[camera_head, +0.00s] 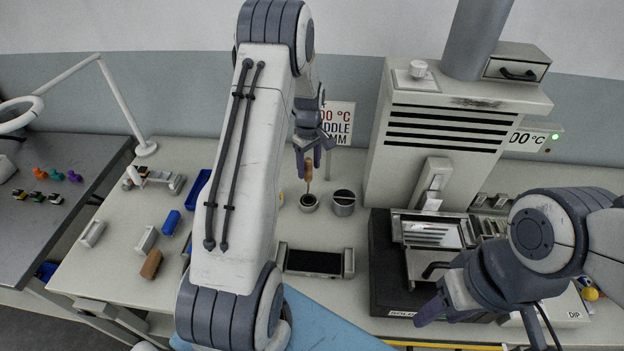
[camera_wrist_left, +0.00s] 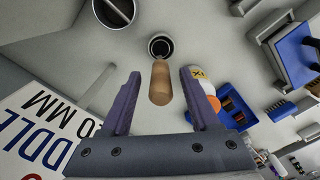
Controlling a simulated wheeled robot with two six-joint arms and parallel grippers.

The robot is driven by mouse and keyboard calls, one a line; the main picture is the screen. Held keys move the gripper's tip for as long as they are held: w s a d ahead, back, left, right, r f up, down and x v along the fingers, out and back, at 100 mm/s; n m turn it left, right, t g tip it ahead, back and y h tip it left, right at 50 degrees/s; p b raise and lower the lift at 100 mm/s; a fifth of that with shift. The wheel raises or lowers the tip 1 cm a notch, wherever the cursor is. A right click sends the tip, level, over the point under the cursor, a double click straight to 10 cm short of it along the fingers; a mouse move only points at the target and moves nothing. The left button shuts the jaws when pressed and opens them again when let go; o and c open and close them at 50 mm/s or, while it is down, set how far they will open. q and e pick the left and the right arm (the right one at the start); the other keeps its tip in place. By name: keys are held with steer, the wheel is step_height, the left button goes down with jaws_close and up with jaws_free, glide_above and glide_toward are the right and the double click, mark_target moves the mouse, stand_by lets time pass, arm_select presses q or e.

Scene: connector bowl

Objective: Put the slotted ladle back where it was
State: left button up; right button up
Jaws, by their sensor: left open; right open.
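The slotted ladle shows as a brown wooden handle (camera_head: 308,170) standing upright in a small dark-mouthed cup (camera_head: 309,203); its lower end is hidden in the cup. My left gripper (camera_head: 313,168) is open at the handle. In the left wrist view the handle (camera_wrist_left: 160,85) lies between the two spread purple fingers (camera_wrist_left: 160,74), with a gap on each side, and the cup (camera_wrist_left: 160,47) is beyond it. My right gripper (camera_head: 430,312) is open and empty at the lower right, by the front of the black-based machine.
A round metal pot (camera_head: 343,204) with a bar across its mouth stands right of the cup. A sign (camera_head: 337,122) stands behind. A large vented machine (camera_head: 440,130) rises to the right. A dark rectangular tray (camera_head: 314,262) lies in front. Blue and grey blocks lie left.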

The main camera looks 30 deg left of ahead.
arm_select(q)
step_height(320, 180, up, 6)
steer(key=shift+r+b, duration=0.2)
steer(key=shift+b, duration=0.55)
steer(key=shift+d+r, duration=0.25)
steer(key=shift+r, duration=0.05)
steer(key=s+d+r+m, duration=0.4)
steer(key=d+m, duration=0.1)
steer(key=d, duration=0.5)
steer(key=s+d+r+m, duration=0.3)
steer(key=s+d+m, duration=0.1)
steer(key=d, duration=0.6)
steer(key=s+d+m, duration=0.5)
steer(key=s+m, duration=0.1)
steer(key=s, duration=0.5)
steer(key=s+d+r+m+h, duration=0.1)
steer(key=s+d+m, duration=0.4)
steer(key=s, duration=0.6)
steer(key=shift+r+m, duration=0.15)
steer(key=shift+m, duration=1.05)
